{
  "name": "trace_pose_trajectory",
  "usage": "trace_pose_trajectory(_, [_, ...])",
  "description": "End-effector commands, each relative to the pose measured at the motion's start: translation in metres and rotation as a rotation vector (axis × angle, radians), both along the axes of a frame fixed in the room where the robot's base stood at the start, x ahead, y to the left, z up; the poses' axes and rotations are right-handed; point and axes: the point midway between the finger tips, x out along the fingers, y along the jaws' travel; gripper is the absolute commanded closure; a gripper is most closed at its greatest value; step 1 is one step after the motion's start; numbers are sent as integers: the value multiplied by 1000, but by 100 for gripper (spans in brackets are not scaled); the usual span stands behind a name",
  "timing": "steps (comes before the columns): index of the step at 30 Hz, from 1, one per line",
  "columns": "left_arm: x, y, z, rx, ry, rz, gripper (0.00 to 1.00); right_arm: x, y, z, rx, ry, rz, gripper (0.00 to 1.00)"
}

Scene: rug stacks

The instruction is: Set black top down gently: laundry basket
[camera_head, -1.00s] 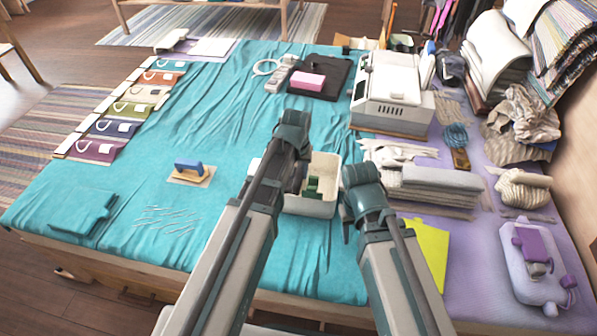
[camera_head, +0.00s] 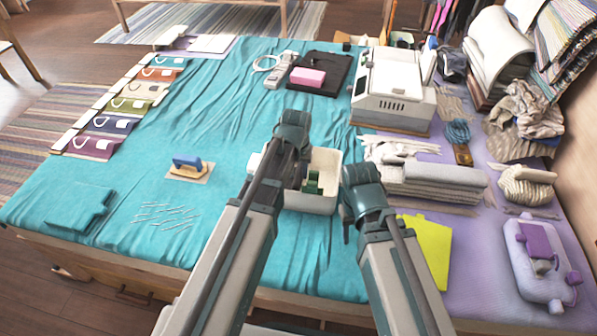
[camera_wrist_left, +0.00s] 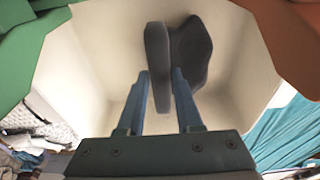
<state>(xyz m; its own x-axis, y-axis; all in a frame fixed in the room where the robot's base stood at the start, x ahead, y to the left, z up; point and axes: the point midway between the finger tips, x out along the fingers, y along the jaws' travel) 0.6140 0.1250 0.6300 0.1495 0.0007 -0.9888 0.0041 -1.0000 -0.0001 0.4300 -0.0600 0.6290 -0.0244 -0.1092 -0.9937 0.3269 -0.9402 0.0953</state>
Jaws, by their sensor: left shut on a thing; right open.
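The laundry basket (camera_head: 329,163) is a cream open bin on the turquoise cloth, mid-bed. My left gripper (camera_wrist_left: 160,74) reaches down inside it in the left wrist view, its fingers shut on the black top (camera_wrist_left: 157,95), a dark grey folded piece. The top is within the basket walls (camera_wrist_left: 100,45); I cannot tell whether it touches the floor. In the head view my left arm hides the top and the left part of the basket. A small green thing (camera_head: 313,184) shows in the basket. My right gripper (camera_head: 348,228) is open and empty, just right of the basket.
A folded grey stack (camera_head: 435,180) and a yellow sheet (camera_head: 428,245) lie right of my right arm. A white machine (camera_head: 393,90) stands behind. A blue-handled brush (camera_head: 188,168) lies left. Turquoise cloth (camera_head: 215,130) is clear between the brush and basket.

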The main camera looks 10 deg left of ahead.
Motion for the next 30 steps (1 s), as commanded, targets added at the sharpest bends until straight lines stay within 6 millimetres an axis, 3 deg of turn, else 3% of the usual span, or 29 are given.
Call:
trace_pose_trajectory(29, [0,0,-16,0,0,0,100,0,0,-16,-2,-1,0,50])
trace_pose_trajectory(30, [0,0,-16,0,0,0,59,0,0,-16,-2,-1,0,50])
